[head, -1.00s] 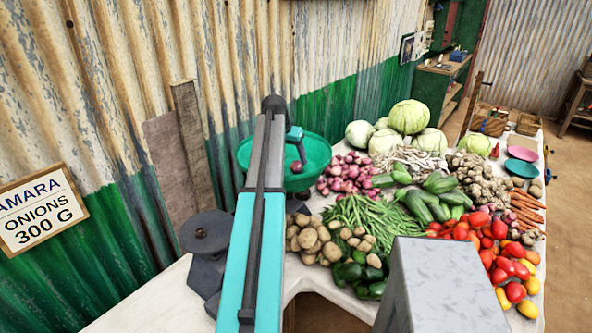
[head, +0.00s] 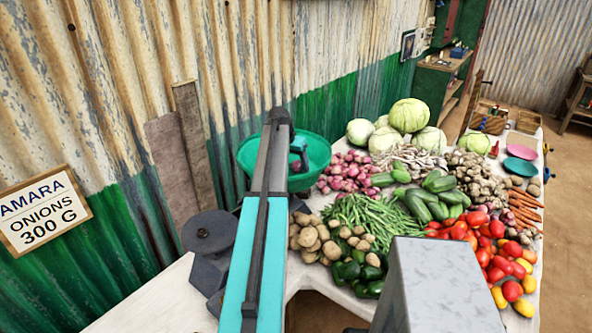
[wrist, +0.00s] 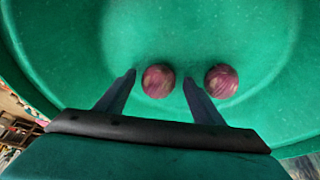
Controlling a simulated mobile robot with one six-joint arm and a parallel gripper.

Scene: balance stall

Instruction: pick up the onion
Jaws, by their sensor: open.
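Two purple-red onions lie in a wide green bowl (wrist: 225,30). My gripper (wrist: 159,77) is open. In the wrist view one onion (wrist: 158,81) sits between my two fingers, near their tips, with gaps showing on both sides. The other onion (wrist: 221,81) lies just right of my right finger, outside the jaws. In the head view the green bowl (head: 318,151) stands by the wall behind my arm, and my gripper (head: 298,160) reaches down into it.
A heap of small red onions (head: 347,171) lies right of the bowl. Potatoes (head: 313,240), green beans (head: 365,220) and other vegetables crowd the table. A dark round weight (head: 209,231) stands left of my arm. The corrugated wall (head: 130,100) is close behind.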

